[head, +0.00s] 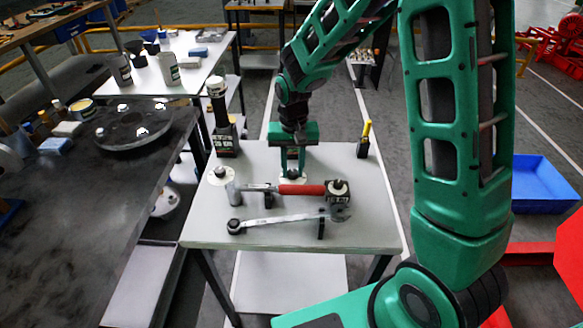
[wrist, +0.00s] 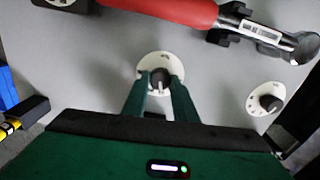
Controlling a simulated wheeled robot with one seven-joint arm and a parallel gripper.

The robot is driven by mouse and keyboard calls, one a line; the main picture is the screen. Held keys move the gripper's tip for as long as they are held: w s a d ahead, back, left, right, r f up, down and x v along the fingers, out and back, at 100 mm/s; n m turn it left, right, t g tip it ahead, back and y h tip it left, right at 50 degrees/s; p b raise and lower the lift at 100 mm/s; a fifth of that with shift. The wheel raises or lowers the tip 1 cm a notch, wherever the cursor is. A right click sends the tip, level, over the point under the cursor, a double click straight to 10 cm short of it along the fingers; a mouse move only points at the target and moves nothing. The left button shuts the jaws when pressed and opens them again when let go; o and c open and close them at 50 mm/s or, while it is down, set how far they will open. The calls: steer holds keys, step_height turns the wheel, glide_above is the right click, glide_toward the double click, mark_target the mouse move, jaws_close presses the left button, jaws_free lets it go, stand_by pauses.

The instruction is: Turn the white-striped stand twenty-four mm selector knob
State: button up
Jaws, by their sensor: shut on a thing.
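A dark selector knob (wrist: 160,75) with a pale stripe stands on a round white dial plate (wrist: 147,64) on the grey table top. In the wrist view my gripper (wrist: 159,84) has one finger on each side of this knob and is shut on it. In the head view my gripper (head: 292,170) points down at the table's back middle, with the white plate (head: 293,180) partly showing below it; the knob itself is hidden there. A second dark knob on a white dial (wrist: 266,103) is to the right in the wrist view. The stripe's exact angle is hard to read.
A red-handled tool (head: 300,190) lies just in front of my gripper, with a long wrench (head: 285,219) nearer the front edge. A dark bottle-like stand (head: 224,130) is left, and a yellow-topped item (head: 365,138) right.

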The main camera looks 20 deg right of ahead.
mark_target(293, 170)
steer(key=shift+w+r, duration=0.1)
steer(key=shift+w, duration=0.05)
steer(key=o, duration=1)
steer(key=shift+o, duration=0.2)
step_height(293, 170, up, 11)
steer(key=shift+d, duration=0.1)
steer(key=s+d+r+m, duration=0.1)
steer(key=s+d+r, duration=0.2)
steer(key=s+d, duration=0.55)
steer(key=s+d+m, duration=0.1)
steer(key=s+d, duration=0.5)
steer(key=s, duration=0.4)
steer(key=s+d+r+m, duration=0.1)
steer(key=s+d, duration=0.5)
steer(key=s, duration=0.5)
steer(key=shift+d, duration=0.15)
